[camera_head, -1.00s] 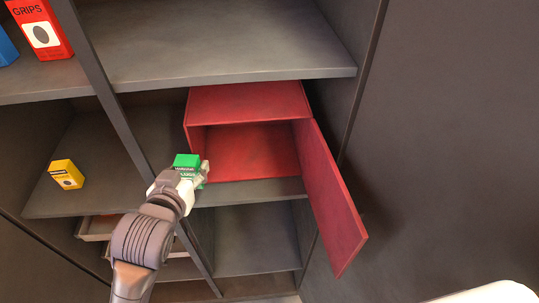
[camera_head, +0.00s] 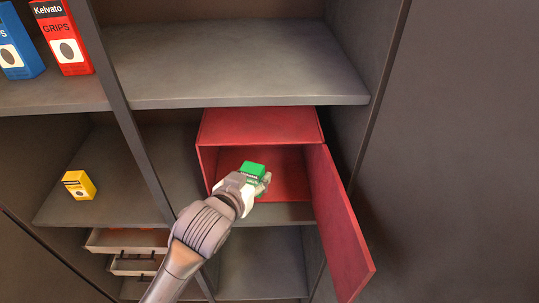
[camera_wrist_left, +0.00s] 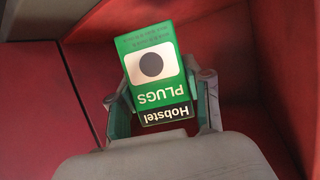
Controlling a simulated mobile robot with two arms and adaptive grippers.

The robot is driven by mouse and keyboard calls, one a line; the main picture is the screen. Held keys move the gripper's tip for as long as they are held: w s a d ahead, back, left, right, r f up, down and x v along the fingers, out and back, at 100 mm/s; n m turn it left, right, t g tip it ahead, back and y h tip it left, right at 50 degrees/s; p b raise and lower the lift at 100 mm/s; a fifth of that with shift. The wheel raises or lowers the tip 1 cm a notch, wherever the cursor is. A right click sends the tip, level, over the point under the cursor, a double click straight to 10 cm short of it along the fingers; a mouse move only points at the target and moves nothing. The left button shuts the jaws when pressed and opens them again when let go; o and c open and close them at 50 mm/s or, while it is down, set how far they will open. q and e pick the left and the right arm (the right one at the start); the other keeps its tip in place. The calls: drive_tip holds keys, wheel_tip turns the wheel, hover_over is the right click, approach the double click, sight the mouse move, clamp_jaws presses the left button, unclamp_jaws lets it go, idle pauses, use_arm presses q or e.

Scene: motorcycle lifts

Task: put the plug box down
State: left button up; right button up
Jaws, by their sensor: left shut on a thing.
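The plug box (camera_head: 253,169) is a small green carton. In the left wrist view the plug box (camera_wrist_left: 151,72) shows a white panel with a black spot and the words PLUGS and Hobstel, upside down. My left gripper (camera_head: 256,180) is shut on it, with a finger on each side. The gripper and box are at the open front of a red box-shaped cabinet (camera_head: 262,124) on the shelf. I cannot tell whether the plug box touches the cabinet floor. My right gripper is not in view.
The cabinet's red door (camera_head: 340,222) hangs open on the right. A yellow box (camera_head: 78,185) stands on the left shelf. A red grips box (camera_head: 64,40) and a blue box (camera_head: 20,45) stand above. Drawers (camera_head: 130,240) are at lower left. A dark upright (camera_head: 130,120) divides the shelves.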

use_arm(q)
drive_tip(key=w+d, duration=0.1)
drive_tip(key=w, duration=0.3)
drive_tip(key=w+d+p, duration=0.1)
drive_tip(key=w+d, duration=0.1)
drive_tip(key=w, duration=0.2)
drive_tip(key=w+d+p, duration=0.1)
drive_tip(key=w+d, duration=0.1)
drive_tip(key=w, duration=0.2)
drive_tip(key=shift+w+f, duration=0.1)
drive_tip(key=shift+w, duration=0.05)
wheel_tip(320, 180, down, 2)
drive_tip(key=shift+f+p, duration=0.1)
drive_tip(key=shift+p, duration=0.6)
drive_tip(key=shift+f, duration=0.55)
drive_tip(key=shift+f, duration=0.1)
drive_tip(key=o, duration=1.3)
drive_tip(key=shift+f, duration=0.1)
